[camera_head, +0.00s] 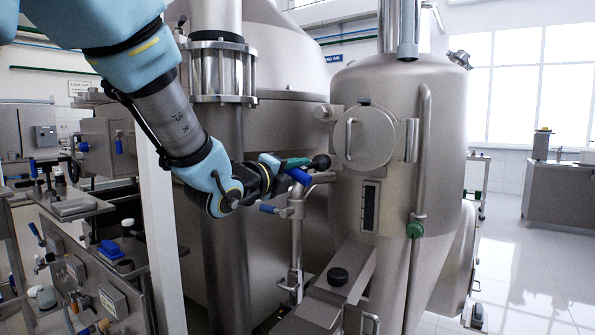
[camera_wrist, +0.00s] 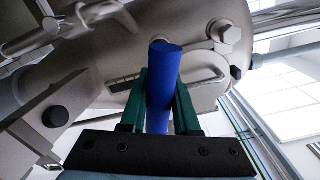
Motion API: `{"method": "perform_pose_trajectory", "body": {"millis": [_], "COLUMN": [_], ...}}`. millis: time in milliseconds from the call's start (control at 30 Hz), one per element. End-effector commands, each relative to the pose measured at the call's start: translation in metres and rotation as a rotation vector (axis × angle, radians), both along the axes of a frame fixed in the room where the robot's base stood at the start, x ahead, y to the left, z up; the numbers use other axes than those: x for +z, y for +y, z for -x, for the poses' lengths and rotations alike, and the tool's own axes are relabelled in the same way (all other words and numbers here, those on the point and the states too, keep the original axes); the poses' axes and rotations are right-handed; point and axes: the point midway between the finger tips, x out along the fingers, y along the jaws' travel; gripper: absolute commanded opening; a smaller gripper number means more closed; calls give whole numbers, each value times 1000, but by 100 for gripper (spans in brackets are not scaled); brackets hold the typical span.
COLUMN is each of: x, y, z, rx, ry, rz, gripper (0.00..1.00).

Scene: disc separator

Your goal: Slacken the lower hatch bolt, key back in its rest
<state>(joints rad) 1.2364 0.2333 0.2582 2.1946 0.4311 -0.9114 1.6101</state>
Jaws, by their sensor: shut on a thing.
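My gripper (camera_head: 296,166) is shut on a blue cylindrical grip, which I take to be the key (camera_head: 300,177), in front of the vessel. In the wrist view the blue key grip (camera_wrist: 164,72) stands between the two green fingers of my gripper (camera_wrist: 160,95). The key's working end is not clear in either view. The round hatch (camera_head: 368,136) is closed on the vessel, up and right of my gripper and apart from it. It has a bar handle (camera_head: 349,138) and a clamp piece (camera_head: 411,139) at its right. I cannot single out the lower bolt or the key's rest.
A black ball knob (camera_head: 321,162) shows just beside my fingers. A thick column (camera_head: 224,270) is close to my arm. The floor at right (camera_head: 540,270) is clear.

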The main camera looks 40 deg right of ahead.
Motion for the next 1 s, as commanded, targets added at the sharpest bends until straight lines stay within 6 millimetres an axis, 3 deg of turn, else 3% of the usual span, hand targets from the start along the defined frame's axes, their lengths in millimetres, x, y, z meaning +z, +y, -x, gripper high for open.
{"method": "perform_pose_trajectory", "body": {"millis": [433, 867, 1000], "x": [0, 1, 1], "y": [2, 2, 3], "z": [1, 1, 0], "rx": [-2, -2, 0], "ry": [507, 587, 719], "rz": [144, 165, 202], "gripper": [0, 0, 0]}}
